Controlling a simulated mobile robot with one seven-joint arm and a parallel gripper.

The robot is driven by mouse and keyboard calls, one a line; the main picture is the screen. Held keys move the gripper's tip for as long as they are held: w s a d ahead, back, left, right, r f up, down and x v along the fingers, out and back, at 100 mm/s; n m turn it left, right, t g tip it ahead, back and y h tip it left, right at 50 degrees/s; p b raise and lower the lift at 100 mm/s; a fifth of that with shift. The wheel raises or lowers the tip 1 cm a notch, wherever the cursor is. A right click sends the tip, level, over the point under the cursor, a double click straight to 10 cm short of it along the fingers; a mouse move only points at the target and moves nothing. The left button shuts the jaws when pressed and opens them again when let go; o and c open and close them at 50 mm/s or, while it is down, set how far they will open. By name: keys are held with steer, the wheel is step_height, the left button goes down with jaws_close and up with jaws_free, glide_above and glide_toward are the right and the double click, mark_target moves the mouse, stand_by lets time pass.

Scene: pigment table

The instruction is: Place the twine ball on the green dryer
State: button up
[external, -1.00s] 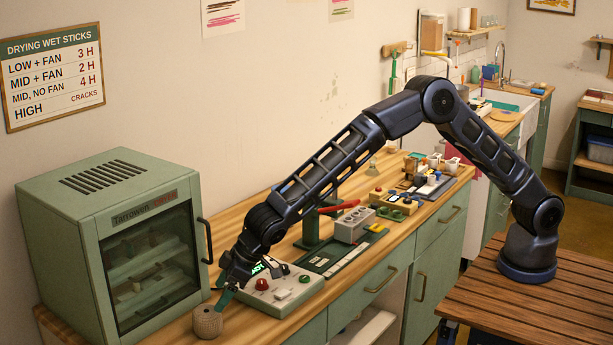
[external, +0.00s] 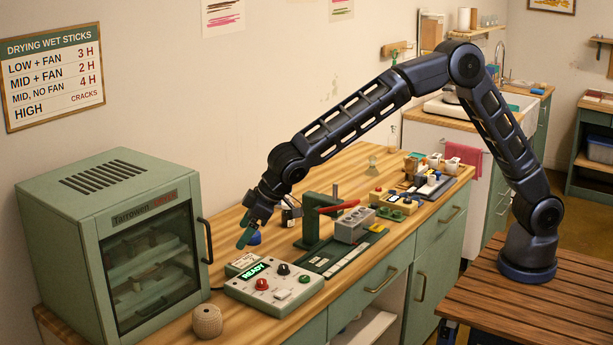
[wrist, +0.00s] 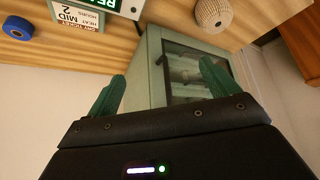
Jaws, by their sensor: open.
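The twine ball (external: 207,321), a tan wound ball, sits on the wooden counter in front of the dryer's right side. It also shows at the top of the wrist view (wrist: 213,13). The green dryer (external: 58,205) is a box with a vented flat top, a glass door and a dark handle; its top is bare. In the wrist view the dryer (wrist: 150,65) appears behind the fingers. My gripper (external: 247,228), with green fingers, is open and empty. It is in the air above the counter, right of the dryer and up and right of the twine ball in the external view.
A control box (external: 275,290) with a lit READY display and knobs stands right of the twine ball. A blue roll (wrist: 18,27) lies on the counter near my gripper. A green stand with a red lever (external: 318,215) is further right. The wall is behind the dryer.

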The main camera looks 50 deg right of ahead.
steer(key=s+d+r+m+h, duration=0.1)
steer(key=d+r, duration=0.4)
steer(key=d, duration=0.6)
steer(key=d+r+m, duration=0.1)
steer(key=d+r, duration=0.4)
steer(key=d, duration=0.6)
steer(key=s+d+r+m+h, duration=0.1)
steer(key=d+r, duration=0.4)
steer(key=d, duration=0.7)
steer(key=s+d+r+m+h, duration=0.1)
steer(key=s+d+r, duration=0.1)
steer(key=s+d, duration=0.45)
steer(key=s+d+r+m, duration=0.1)
steer(key=s+d, duration=0.2)
steer(key=d, duration=0.7)
steer(key=s+d+f+m, duration=0.1)
steer(key=s+d+f, duration=0.1)
steer(key=s+d, duration=0.5)
steer(key=s+d+f+m, duration=0.1)
steer(key=s+d+f, duration=0.2)
steer(key=s+d, duration=0.4)
steer(key=s, duration=0.8)
steer(key=shift+s+d+m+g, duration=0.25)
steer(key=shift+d+m+g, duration=0.05)
steer(key=shift+d+g, duration=0.1)
